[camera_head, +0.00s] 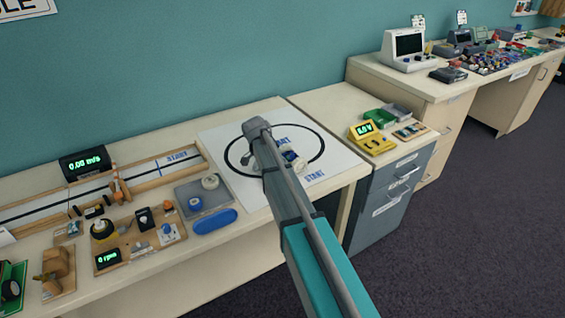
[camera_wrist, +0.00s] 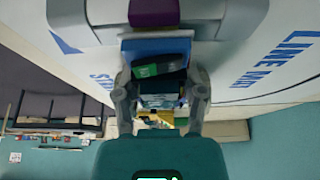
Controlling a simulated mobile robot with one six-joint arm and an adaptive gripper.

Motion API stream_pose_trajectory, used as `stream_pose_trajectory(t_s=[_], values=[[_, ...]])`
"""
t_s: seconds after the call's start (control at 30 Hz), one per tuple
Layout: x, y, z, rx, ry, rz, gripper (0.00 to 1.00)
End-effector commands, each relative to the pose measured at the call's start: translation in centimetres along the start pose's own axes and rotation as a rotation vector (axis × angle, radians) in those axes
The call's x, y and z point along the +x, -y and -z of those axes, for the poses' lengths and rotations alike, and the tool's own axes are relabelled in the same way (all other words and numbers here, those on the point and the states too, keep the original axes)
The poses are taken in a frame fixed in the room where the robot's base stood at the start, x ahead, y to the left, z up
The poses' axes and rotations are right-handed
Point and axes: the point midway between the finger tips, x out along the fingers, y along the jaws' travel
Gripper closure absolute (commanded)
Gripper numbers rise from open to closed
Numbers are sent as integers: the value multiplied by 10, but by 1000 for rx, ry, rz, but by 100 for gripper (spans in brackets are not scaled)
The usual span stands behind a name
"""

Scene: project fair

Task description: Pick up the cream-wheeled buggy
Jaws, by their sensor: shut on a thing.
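The buggy (camera_head: 291,157) shows in the head view as a small pale-wheeled thing with blue on it, just right of my arm, over the white line mat (camera_head: 338,167). In the wrist view, my gripper (camera_wrist: 161,78) is shut on the buggy's blue body (camera_wrist: 155,50). One finger is on each side of the body. A dark part with a green patch shows between the fingers. My arm hides most of the gripper and part of the buggy in the head view. I cannot tell whether the buggy touches the mat.
A grey tray (camera_head: 188,195) with round items and a blue case (camera_head: 215,221) lie left of the mat. A wooden track (camera_head: 140,181) and a motor board (camera_head: 150,244) are farther left. A yellow meter (camera_head: 366,134) stands on the drawer cabinet at right.

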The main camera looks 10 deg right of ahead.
Motion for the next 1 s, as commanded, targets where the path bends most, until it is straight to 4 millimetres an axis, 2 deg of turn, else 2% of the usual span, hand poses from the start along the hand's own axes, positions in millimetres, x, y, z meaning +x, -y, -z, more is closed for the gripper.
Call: stream_pose_trajectory(t_s=[0.37,0.77,1.0], values=[[-5,0,2,0,0,0,88],[-33,0,14,1,0,0,88],[-55,-24,31,1,0,0,88]])
